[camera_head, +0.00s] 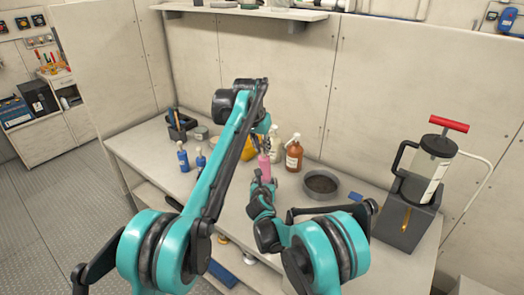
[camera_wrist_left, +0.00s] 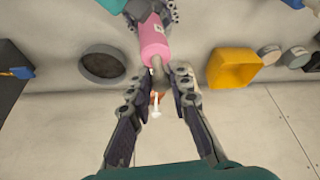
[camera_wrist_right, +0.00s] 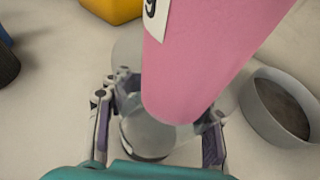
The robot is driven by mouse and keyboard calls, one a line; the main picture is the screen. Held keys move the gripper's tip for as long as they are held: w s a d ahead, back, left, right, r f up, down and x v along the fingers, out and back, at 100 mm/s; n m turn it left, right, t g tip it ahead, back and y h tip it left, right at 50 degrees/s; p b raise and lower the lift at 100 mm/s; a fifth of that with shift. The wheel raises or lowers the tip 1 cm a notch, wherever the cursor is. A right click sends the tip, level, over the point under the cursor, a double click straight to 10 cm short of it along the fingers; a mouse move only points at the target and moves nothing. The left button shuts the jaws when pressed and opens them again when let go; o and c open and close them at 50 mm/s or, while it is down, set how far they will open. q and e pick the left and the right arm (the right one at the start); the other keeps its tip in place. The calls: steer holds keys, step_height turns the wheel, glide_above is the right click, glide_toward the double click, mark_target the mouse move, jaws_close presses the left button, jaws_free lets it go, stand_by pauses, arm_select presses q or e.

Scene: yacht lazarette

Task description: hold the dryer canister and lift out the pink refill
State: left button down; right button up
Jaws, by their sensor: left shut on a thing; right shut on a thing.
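The pink refill (camera_head: 264,166), a smooth cylinder with a white label, stands over the bench in the head view. It also shows in the left wrist view (camera_wrist_left: 154,40) and fills the top of the right wrist view (camera_wrist_right: 210,55). My left gripper (camera_wrist_left: 157,78) is shut on the narrow stem at the refill's end. The clear dryer canister (camera_wrist_right: 145,142) sits between the fingers of my right gripper (camera_wrist_right: 165,112), which is shut on it. The refill's lower end overlaps the canister; I cannot tell whether it is inside or just above it.
A dark round bowl (camera_head: 321,186) and a brown bottle (camera_head: 294,156) stand to the right. A yellow container (camera_wrist_left: 232,68) is close by. Blue bottles (camera_head: 183,160) stand on the left. A grey block (camera_head: 404,222) with a red-handled pump (camera_head: 437,150) occupies the bench's right end.

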steer(key=o, duration=1.7)
steer(key=v, duration=1.2)
steer(key=shift+f, duration=0.1)
steer(key=shift+o, duration=1.2)
